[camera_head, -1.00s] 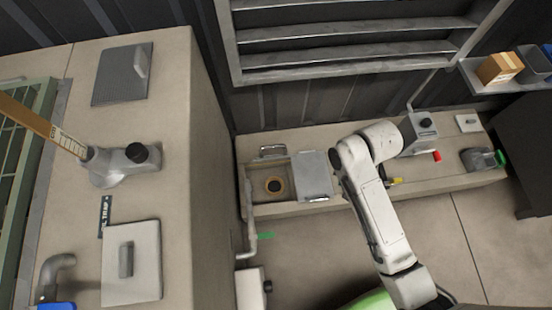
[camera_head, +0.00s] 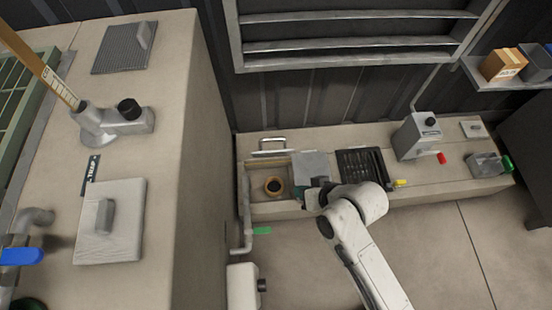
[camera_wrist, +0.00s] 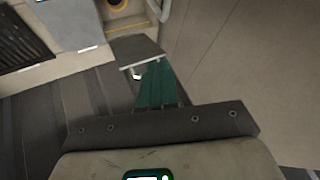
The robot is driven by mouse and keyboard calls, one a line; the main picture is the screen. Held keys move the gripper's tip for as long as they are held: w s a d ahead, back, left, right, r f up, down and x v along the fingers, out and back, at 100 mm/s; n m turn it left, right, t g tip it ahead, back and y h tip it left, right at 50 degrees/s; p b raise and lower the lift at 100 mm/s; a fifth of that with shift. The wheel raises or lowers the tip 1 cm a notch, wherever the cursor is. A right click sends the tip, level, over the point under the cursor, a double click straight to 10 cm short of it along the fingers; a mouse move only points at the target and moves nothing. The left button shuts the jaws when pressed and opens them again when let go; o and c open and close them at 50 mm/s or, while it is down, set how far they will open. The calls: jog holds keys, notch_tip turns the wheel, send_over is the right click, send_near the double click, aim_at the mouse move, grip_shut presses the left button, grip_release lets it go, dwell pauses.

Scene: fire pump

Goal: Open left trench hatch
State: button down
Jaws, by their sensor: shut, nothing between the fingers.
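A low bench (camera_head: 325,138) along the back wall has an open recess (camera_head: 249,190) at its left end, with a yellow-and-black ring (camera_head: 274,186) inside. A pale metal handle (camera_head: 270,145) stands at the recess's back edge. A flat grey hatch plate (camera_head: 312,163) lies just right of the recess; it also shows in the wrist view (camera_wrist: 62,25). I cannot tell which piece is the left hatch. My gripper (camera_head: 308,196), with teal fingers in the wrist view (camera_wrist: 150,82), is shut and empty near the plate's front edge. Contact cannot be told.
A dark slotted grate (camera_head: 360,165) lies right of the plate. A grey box with a black knob (camera_head: 417,136) stands farther right. A taller bench (camera_head: 165,75) at left carries a square lid (camera_head: 110,222). The floor (camera_head: 440,240) in front is clear.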

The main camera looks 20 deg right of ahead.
jog(key=w+a+f+m+t+y+b, duration=0.1)
jog(key=w+a+f+m+t+b, duration=0.7)
jog(key=w+f+b, duration=0.25)
jog(key=d+f+m+t+h+b, duration=0.55)
jog(key=f+m+h+b, duration=0.35)
jog(key=m, duration=0.3)
jog(key=w+d+r+b, duration=0.1)
jog(key=w+d, duration=0.1)
jog(key=w, duration=0.4)
jog(key=w+d+r+h+b, duration=0.1)
jog(key=w+d+r, duration=0.1)
jog(key=w, duration=0.4)
jog(key=shift+r+g+b, duration=0.15)
jog(key=shift+g+b, duration=0.15)
jog(key=shift+g, duration=0.05)
jog(key=shift+w+d, duration=0.1)
jog(key=shift+w, duration=0.05)
